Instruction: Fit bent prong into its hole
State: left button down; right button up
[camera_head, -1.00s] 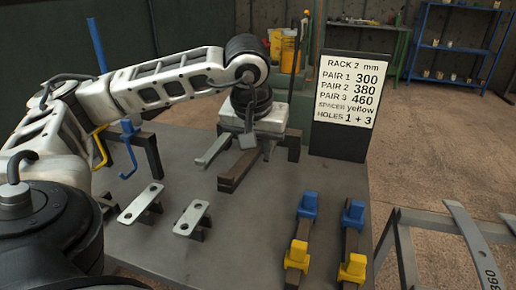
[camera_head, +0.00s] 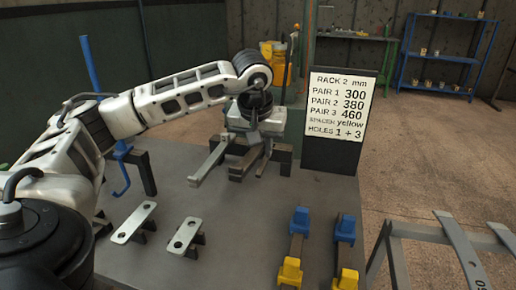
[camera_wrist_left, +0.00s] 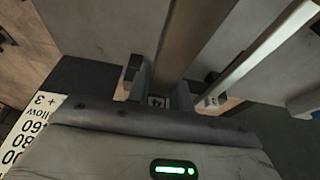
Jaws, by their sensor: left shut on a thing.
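My left gripper (camera_head: 252,143) is over the back of the grey table and shut on a dark brown flat bar (camera_head: 243,166). In the left wrist view the bar (camera_wrist_left: 196,38) runs outward from between the fingers. A paler bar (camera_head: 208,164) lies just left of it, apart from it; it also shows in the left wrist view (camera_wrist_left: 262,58). I cannot tell whether the held bar touches the dark support (camera_head: 284,157) behind it. A blue rod with a bent lower end (camera_head: 122,178) stands at the left. Two pale plates with holes, one left (camera_head: 134,222) and one right (camera_head: 187,237), sit in front. My right gripper is not in view.
Two dark rails with blue blocks (camera_head: 300,220) and yellow blocks (camera_head: 290,271) stand at the front right. A sign board (camera_head: 338,110) reads "HOLES 1 + 3". A grey metal rack (camera_head: 450,235) is at the right. The middle of the tabletop is bare.

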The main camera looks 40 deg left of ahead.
pick_arm(q)
jog(key=shift+w+a+r+p, duration=0.1)
jog(key=shift+w+a+p, duration=0.2)
jog(key=shift+w, duration=0.3)
jog(key=shift+w+a+r+p, duration=0.1)
jog(key=shift+w+a+p, duration=0.1)
jog(key=shift+w+a, duration=0.25)
jog(key=shift+w+a+f+p, duration=0.1)
jog(key=shift+w+a+p, duration=0.25)
jog(key=shift+w, duration=0.45)
jog(key=shift+w+a+p, duration=0.25)
jog(key=shift+w+a, duration=0.05)
jog(key=shift+w, duration=0.45)
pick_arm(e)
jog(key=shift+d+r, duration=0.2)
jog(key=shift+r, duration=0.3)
pick_arm(q)
jog(key=shift+f, duration=0.3)
jog(key=shift+p, duration=0.55)
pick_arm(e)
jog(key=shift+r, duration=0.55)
